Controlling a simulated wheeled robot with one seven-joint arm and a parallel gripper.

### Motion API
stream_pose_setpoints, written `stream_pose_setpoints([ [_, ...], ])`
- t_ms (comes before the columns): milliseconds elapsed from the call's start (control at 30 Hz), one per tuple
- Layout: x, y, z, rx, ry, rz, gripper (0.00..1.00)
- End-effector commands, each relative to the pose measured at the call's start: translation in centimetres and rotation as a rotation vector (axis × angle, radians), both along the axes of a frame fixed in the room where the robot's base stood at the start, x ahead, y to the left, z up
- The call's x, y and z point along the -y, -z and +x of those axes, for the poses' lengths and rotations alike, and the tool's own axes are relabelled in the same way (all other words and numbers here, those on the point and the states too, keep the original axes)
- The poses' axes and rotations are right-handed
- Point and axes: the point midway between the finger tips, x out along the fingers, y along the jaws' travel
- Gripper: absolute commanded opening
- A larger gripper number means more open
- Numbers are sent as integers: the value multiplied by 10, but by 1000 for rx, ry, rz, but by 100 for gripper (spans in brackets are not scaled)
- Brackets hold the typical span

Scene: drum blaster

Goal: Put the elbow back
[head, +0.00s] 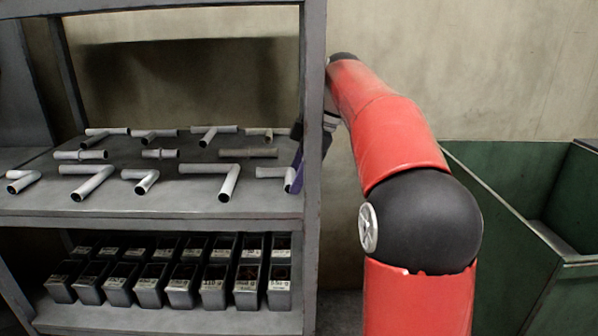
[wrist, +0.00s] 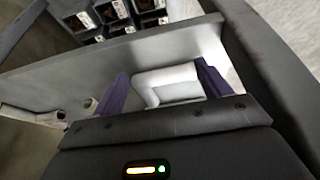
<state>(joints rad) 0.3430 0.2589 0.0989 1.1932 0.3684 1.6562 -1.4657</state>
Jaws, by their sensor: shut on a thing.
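My gripper (head: 297,170) shows as a purple finger at the right end of the rack's upper shelf (head: 240,203), beside the post. In the wrist view my gripper (wrist: 163,78) has its two purple fingers on either side of a light grey elbow (wrist: 172,76), shut on it. The same elbow (head: 270,172) shows in the head view at the front right of the shelf, partly hidden by the finger. I cannot tell whether it touches the shelf.
Several other elbows (head: 88,183), tees (head: 214,130) and straight pieces (head: 80,155) lie in rows to the left. A rack post (head: 313,150) stands close to my gripper. Black bins (head: 183,285) fill the lower shelf. A green container (head: 500,235) stands at the right.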

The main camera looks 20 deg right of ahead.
Motion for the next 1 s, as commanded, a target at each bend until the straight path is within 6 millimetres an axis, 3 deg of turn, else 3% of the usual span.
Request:
stream_pose_setpoints([
  [300, 0, 3, 0, 0, 0, 0, 49],
  [333, 0, 2, 0, 0, 0, 0, 80],
  [467, 0, 2, 0, 0, 0, 0, 97],
  [767, 0, 0, 0, 0, -1, 0, 98],
  [1000, 11, -29, -3, 3, 1, -1, 98],
])
